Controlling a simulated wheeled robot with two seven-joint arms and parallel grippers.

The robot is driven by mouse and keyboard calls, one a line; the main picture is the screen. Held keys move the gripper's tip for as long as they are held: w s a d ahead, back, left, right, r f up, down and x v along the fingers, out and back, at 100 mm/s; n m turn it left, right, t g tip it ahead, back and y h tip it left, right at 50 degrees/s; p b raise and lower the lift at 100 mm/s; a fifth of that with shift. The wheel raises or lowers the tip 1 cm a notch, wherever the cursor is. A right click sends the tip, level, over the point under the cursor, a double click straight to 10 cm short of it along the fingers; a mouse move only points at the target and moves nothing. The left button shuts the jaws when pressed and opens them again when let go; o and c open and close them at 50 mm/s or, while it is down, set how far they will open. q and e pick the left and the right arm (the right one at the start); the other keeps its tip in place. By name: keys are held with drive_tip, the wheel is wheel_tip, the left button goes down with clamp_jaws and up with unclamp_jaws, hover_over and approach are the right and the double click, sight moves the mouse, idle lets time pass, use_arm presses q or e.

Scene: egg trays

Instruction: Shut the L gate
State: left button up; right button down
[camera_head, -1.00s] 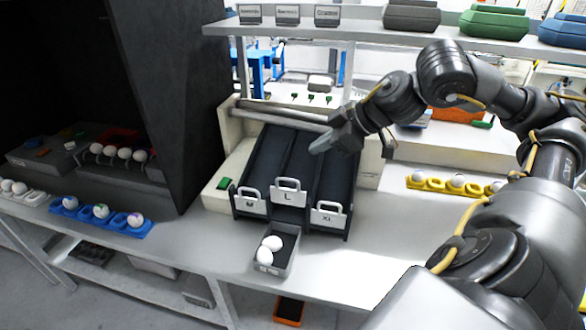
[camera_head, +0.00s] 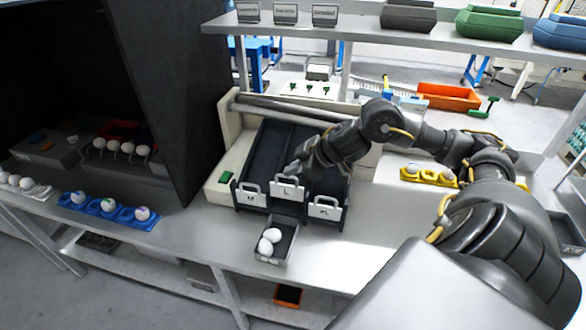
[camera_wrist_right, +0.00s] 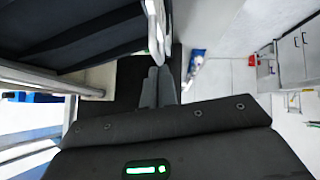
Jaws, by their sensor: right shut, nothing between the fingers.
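The L gate (camera_head: 288,192) is a white plate with a loop handle at the front of the middle lane of a dark sloping chute. It sits higher than the M gate (camera_head: 251,197) and the XL gate (camera_head: 325,210) on either side. My right gripper (camera_head: 291,173) is shut and empty, its fingertips close to the L gate's handle; I cannot tell whether they touch. In the right wrist view the shut fingers (camera_wrist_right: 158,86) point toward a white edge (camera_wrist_right: 155,30), probably a gate. My left gripper is not in view.
A grey bin (camera_head: 272,256) holding white eggs stands below the L gate. A dark cabinet panel (camera_head: 170,100) stands to the left. A yellow egg tray (camera_head: 432,179) is on the right, a blue one (camera_head: 98,207) on the left. The counter front right of the chute is clear.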

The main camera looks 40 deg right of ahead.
sight(288, 190)
drive_tip(key=shift+w+f, duration=0.15)
drive_tip(key=shift+f, duration=0.05)
wheel_tip(288, 190, down, 6)
drive_tip(key=b, duration=0.3)
drive_tip(key=shift+f, duration=0.45)
drive_tip(key=shift+s+a, duration=0.1)
drive_tip(key=shift+s, duration=0.15)
